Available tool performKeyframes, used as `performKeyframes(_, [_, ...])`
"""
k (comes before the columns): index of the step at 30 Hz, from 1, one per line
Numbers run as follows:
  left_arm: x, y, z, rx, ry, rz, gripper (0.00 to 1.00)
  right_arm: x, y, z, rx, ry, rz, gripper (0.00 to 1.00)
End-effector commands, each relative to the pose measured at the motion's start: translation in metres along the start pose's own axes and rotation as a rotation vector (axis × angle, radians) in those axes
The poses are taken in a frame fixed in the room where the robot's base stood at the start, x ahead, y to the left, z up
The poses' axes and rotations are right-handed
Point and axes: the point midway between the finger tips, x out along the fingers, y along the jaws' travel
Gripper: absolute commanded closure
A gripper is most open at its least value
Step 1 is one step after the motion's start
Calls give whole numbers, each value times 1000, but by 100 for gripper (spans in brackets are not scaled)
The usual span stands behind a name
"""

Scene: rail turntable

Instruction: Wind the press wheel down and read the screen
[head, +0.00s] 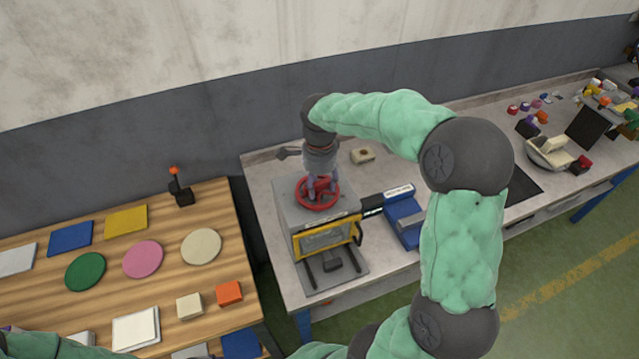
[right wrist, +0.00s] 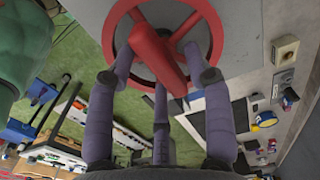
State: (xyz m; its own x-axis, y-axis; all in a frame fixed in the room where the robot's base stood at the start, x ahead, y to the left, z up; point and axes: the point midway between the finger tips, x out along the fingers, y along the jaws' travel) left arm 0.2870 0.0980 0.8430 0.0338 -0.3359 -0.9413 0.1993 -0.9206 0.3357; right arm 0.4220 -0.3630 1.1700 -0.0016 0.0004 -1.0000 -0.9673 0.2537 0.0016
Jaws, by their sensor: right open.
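The press (head: 285,205) is a grey box with a yellow-framed front panel (head: 325,238), standing on the grey bench. Its red wheel (head: 318,207) lies flat on top. In the right wrist view the wheel (right wrist: 111,35) shows a thick red bar across it. My right gripper (head: 321,184) points down at the wheel, its fingers open and spread around the bar, inside or at the rim. I cannot tell if they touch it. A small dark panel (head: 372,204) sits at the press's right side; I cannot tell if it is the screen, and no reading is legible.
A blue device (head: 404,222) stands right of the press. A small beige block (head: 362,155) lies behind. The wooden table (head: 215,285) at left holds coloured discs and squares and a black joystick (head: 180,190). A bowl (head: 548,152) and clutter fill the bench's right end.

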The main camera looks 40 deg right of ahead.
Motion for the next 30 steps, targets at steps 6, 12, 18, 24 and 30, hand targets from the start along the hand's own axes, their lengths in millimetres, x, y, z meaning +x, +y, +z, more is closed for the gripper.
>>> performKeyframes(6, [0, 0, 0, 0, 0, 0, 60, -30, -1, 0, 0, 0, -5, 48])
performKeyframes(12, [0, 0, 0, 0, 0, 0, 60, -70, -1, 0, -1, -1, -5, 48])
performKeyframes(18, [0, 0, 0, 0, 0, 0, 60, -102, -1, 0, -1, 0, -1, 48])
performKeyframes(24, [0, 0, 0, 0, 0, 0, 60, -116, 0, 0, -1, -1, -1, 48])
performKeyframes(30, [0, 0, 0, 0, 0, 0, 60, -117, 0, 0, -1, 0, 1, 48])
